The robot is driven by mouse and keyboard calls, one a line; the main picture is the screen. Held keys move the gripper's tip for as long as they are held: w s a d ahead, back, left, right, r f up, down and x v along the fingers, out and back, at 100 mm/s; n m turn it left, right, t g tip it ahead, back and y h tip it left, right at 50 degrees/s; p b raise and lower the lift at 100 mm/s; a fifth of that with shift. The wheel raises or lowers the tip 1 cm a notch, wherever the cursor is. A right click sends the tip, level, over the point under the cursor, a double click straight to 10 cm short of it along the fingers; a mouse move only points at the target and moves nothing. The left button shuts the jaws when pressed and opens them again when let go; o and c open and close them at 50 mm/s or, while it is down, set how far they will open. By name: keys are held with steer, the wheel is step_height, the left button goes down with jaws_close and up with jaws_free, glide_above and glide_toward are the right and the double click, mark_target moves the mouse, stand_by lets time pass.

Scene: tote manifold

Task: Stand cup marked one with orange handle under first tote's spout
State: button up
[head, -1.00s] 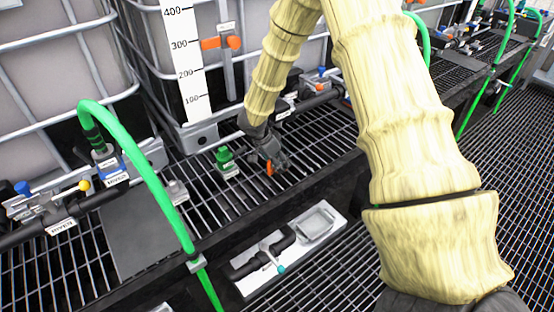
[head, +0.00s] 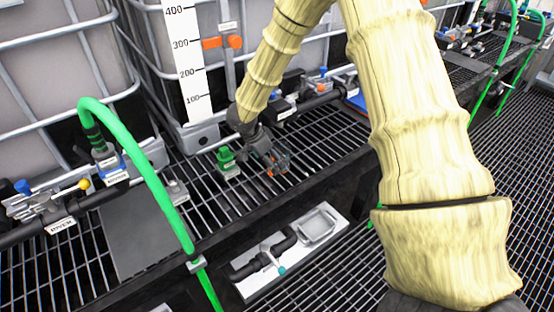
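My gripper (head: 272,160) is low over the black grating shelf, pointing down and right, small and dark in the head view. Small orange patches show at its fingers. I cannot tell whether they belong to the gripper or to a cup handle, nor whether the fingers are open or shut. No cup marked one can be made out clearly. The tote with the level scale (head: 185,70) stands behind the shelf. A spout cannot be picked out with certainty.
A green fitting (head: 227,163) stands on the grating just left of my gripper. A green hose (head: 150,175) arches at the left. A grey plate (head: 140,235) lies on the shelf. Below the shelf edge is a white board with black pipework (head: 265,258). The grating right of my gripper is clear.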

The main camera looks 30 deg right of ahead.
steer(key=a, duration=0.6)
steer(key=a+b, duration=0.1)
steer(key=a, duration=0.2)
steer(key=shift+s+a, duration=0.2)
steer(key=shift+s, duration=0.1)
